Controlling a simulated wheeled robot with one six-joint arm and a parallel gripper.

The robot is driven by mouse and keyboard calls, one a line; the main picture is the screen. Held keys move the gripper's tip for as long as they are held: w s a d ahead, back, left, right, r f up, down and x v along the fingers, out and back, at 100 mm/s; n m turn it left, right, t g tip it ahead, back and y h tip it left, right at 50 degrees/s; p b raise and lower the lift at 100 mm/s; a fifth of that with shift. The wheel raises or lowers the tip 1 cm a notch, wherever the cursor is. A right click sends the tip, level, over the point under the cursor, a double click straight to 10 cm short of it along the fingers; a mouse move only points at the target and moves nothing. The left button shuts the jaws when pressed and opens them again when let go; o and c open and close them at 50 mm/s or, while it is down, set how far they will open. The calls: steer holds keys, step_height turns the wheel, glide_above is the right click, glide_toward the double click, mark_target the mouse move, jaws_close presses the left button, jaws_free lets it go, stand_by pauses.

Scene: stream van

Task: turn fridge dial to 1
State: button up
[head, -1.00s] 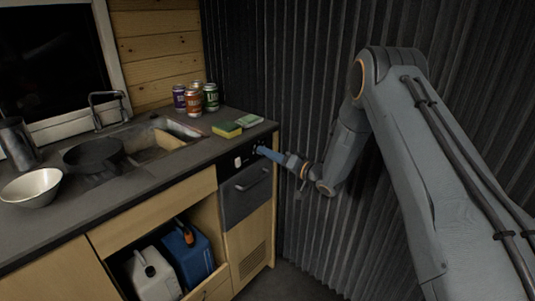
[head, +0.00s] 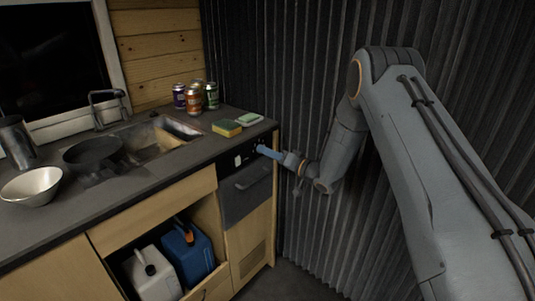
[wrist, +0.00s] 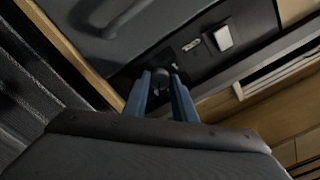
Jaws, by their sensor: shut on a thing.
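The fridge (head: 245,196) is a dark unit with a black control strip along its top, at the right end of the counter. In the wrist view the dark round dial (wrist: 161,77) sits on that strip, between the tips of my gripper's blue fingers (wrist: 161,88). My gripper (head: 262,150) is shut on the dial in the head view, where the fingertips hide it. The dial's number marks are too small to read.
A white switch (wrist: 222,37) is on the same strip. The fridge handle (head: 253,178) lies below it. Sponges (head: 227,128) and several cans (head: 194,100) stand on the counter above. A corrugated wall (head: 310,110) is close at the right.

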steer(key=n+b, duration=0.5)
steer(key=n, duration=0.8)
steer(key=shift+w+f+n, duration=0.1)
steer(key=shift+n, duration=0.2)
steer(key=n+b, duration=0.3)
steer(key=n, duration=0.3)
steer(key=shift+b, duration=0.35)
steer(key=n+b, duration=0.3)
steer(key=n, duration=0.3)
steer(key=shift+n+b, duration=0.3)
steer(key=shift+b, duration=0.1)
steer(key=o, duration=1)
steer(key=shift+d, duration=0.1)
steer(key=shift+o, duration=0.2)
